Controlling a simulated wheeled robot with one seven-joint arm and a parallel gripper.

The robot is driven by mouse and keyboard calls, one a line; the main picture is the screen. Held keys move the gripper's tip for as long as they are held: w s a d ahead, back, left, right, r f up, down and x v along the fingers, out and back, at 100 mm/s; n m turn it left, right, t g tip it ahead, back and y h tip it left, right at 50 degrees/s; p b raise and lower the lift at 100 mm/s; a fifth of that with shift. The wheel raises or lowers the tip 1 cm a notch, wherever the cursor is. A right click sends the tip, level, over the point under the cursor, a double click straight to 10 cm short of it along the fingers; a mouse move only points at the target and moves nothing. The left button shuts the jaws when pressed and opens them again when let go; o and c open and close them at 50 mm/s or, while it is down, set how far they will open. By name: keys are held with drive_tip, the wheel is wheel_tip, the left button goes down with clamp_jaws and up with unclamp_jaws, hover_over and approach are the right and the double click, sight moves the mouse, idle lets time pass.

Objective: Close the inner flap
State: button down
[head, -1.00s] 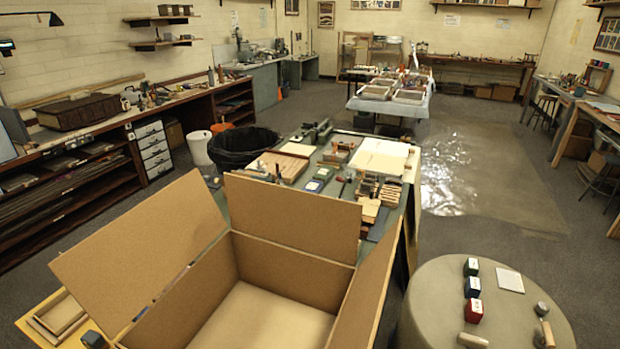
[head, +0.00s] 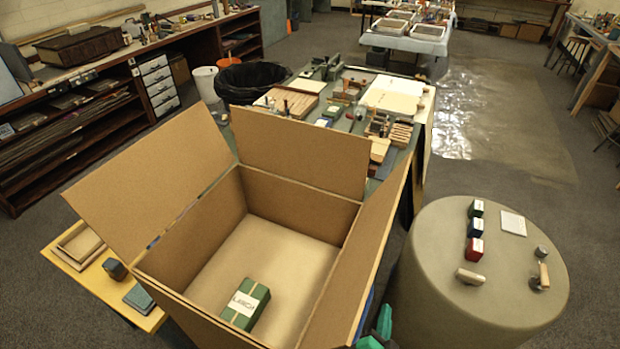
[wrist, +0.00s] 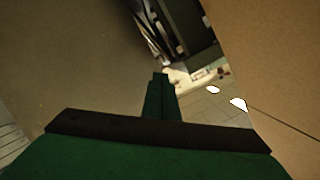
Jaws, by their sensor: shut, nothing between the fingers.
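A large open cardboard box (head: 193,325) stands in the lower middle of the head view. Its left flap (head: 150,170) leans outward, its back flap (head: 298,148) stands up, and its right flap (head: 372,245) stands steeply along the right side. A near flap is not visible. A green package (head: 245,305) with a white label lies on the box floor. My gripper (head: 384,318) is green, just outside the right flap, partly cut off by the bottom edge. In the wrist view my gripper (wrist: 160,77) is shut and empty, with tan board (wrist: 280,60) at right.
A round grey stand (head: 430,290) at right carries small boxes (head: 475,228) and tools. A cluttered workbench (head: 340,110) stands behind the box. A yellow table (head: 85,285) is at left. Open floor lies beyond the stand.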

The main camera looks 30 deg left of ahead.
drive_tip(key=w+a+r+y, duration=0.1)
drive_tip(key=w+a+r, duration=0.1)
drive_tip(key=w, duration=0.4)
drive_tip(key=w+a+r+m+y, duration=0.1)
drive_tip(key=w+a+r, duration=0.2)
drive_tip(key=w+r, duration=0.2)
drive_tip(key=w+a+r+y, duration=0.2)
drive_tip(key=w+a+r, duration=0.1)
drive_tip(key=w, duration=0.5)
drive_tip(key=shift+w+a+r+m, duration=0.15)
drive_tip(key=shift+r+m, duration=0.15)
drive_tip(key=shift+r, duration=0.3)
drive_tip(key=w+a+r+n+g+y, duration=0.1)
drive_tip(key=w+a+r+g+y, duration=0.25)
drive_tip(key=a+r, duration=0.4)
drive_tip(key=w+a+r+n+g+y, duration=0.15)
drive_tip(key=w+a+r+y, duration=0.3)
drive_tip(key=r, duration=0.65)
drive_tip(key=s+r+n+g+y, duration=0.2)
drive_tip(key=s+r+n+g, duration=0.25)
drive_tip(key=r+g, duration=0.35)
drive_tip(key=s+r+n+g+y, duration=0.1)
drive_tip(key=s+r+n+g, duration=0.2)
drive_tip(key=s+r+g, duration=0.6)
drive_tip(key=s+a+r+t, duration=0.1)
drive_tip(key=s+a, duration=0.3)
drive_tip(key=a, duration=0.5)
drive_tip(key=shift+r+t, duration=0.4)
drive_tip(key=shift+r, duration=0.15)
